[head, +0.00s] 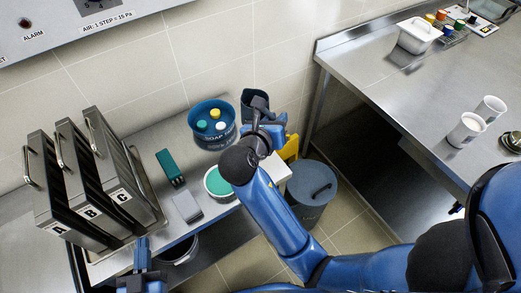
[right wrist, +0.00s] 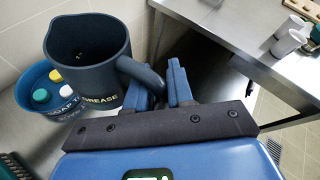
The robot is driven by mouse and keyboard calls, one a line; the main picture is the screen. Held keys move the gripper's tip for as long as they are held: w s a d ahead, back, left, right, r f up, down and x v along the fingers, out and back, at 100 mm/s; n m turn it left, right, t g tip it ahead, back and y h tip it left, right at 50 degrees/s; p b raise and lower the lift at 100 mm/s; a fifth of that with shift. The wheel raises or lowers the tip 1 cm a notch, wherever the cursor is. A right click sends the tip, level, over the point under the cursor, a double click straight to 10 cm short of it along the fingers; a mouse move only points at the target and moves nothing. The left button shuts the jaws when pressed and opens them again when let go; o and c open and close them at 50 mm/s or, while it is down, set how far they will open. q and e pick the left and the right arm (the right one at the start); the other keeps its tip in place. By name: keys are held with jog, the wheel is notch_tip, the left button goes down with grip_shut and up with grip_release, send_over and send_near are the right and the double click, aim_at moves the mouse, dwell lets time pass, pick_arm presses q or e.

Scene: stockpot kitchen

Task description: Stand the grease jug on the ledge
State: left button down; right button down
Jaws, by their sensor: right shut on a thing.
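The dark blue grease jug (head: 256,101) is in the air near the tiled wall, right of the soap tub. In the right wrist view the jug (right wrist: 88,48) shows its open top and the word GREASE, and looks roughly upright. My right gripper (head: 270,130) is shut on the jug's handle; its fingers (right wrist: 164,85) also show in the right wrist view. My left gripper (head: 141,250) is low at the left, in front of the lettered files; its jaw gap is not clear. A steel ledge (head: 150,147) runs along the wall at the left.
A lidded bin (head: 311,195) is below. The right steel table (head: 410,95) carries cups.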

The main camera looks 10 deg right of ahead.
pick_arm(q)
jog(key=shift+s+f+b, duration=0.3)
jog(key=shift+f+b, duration=0.45)
jog(key=shift+b, duration=0.1)
pick_arm(e)
jog(key=shift+m+h, duration=0.4)
jog(key=shift+m, duration=0.1)
jog(key=shift+s+d+f, duration=0.15)
jog(key=shift+s+f, duration=0.15)
jog(key=shift+f, duration=3.05)
jog(key=shift+s+d+f, duration=0.1)
jog(key=shift+s+f, duration=0.15)
jog(key=shift+f, duration=3.15)
jog(key=shift+s+d+f, duration=0.15)
jog(key=shift+s+f, duration=0.15)
jog(key=shift+f, duration=3.05)
jog(key=c, duration=1)
grip_release()
jog(key=shift+f, duration=0.1)
